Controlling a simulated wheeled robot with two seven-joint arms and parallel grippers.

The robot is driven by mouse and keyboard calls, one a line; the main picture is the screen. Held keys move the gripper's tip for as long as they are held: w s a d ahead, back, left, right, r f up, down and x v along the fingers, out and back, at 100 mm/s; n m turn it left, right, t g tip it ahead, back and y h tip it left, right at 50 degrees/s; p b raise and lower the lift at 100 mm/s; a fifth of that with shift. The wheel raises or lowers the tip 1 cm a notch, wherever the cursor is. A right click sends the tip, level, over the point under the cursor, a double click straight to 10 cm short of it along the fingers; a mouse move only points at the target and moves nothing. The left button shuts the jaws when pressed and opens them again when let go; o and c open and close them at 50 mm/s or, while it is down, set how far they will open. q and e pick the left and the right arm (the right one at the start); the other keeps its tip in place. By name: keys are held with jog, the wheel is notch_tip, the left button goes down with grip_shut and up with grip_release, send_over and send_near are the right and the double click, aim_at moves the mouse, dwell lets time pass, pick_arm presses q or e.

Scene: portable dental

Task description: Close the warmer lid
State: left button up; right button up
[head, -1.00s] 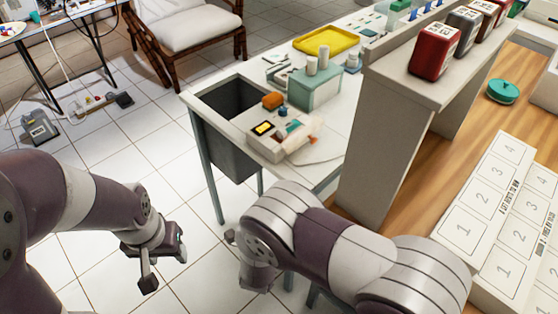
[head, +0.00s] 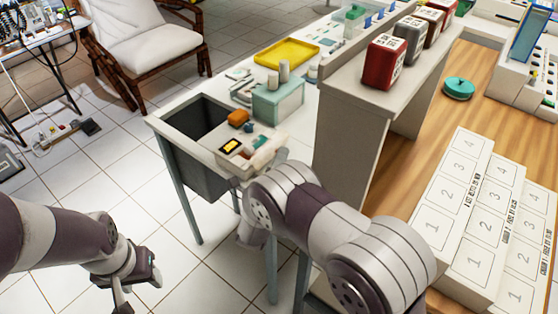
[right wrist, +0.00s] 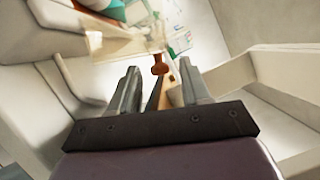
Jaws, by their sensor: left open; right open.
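The likely warmer is a small beige unit (head: 232,148) with a dark-framed yellow panel, at the near end of the white side table. A pale raised piece (head: 267,153) on its right side may be the lid; its angle is unclear. My right arm reaches up to it, and its hand is mostly hidden in the head view. In the right wrist view my right gripper (right wrist: 161,82) is open, fingers apart, with a small reddish-brown piece (right wrist: 160,65) beyond the tips. A pale translucent panel (right wrist: 115,40) lies ahead. My left gripper (head: 136,284) hangs open and empty above the floor.
A green box (head: 279,103) with white cylinders, an orange item (head: 238,117) and a yellow tray (head: 286,53) share the side table (head: 170,118). A raised shelf (head: 350,130) with red and grey containers stands close on the right.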

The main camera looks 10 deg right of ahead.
jog(key=shift+w, duration=0.1)
grip_shut()
jog(key=shift+r, duration=0.1)
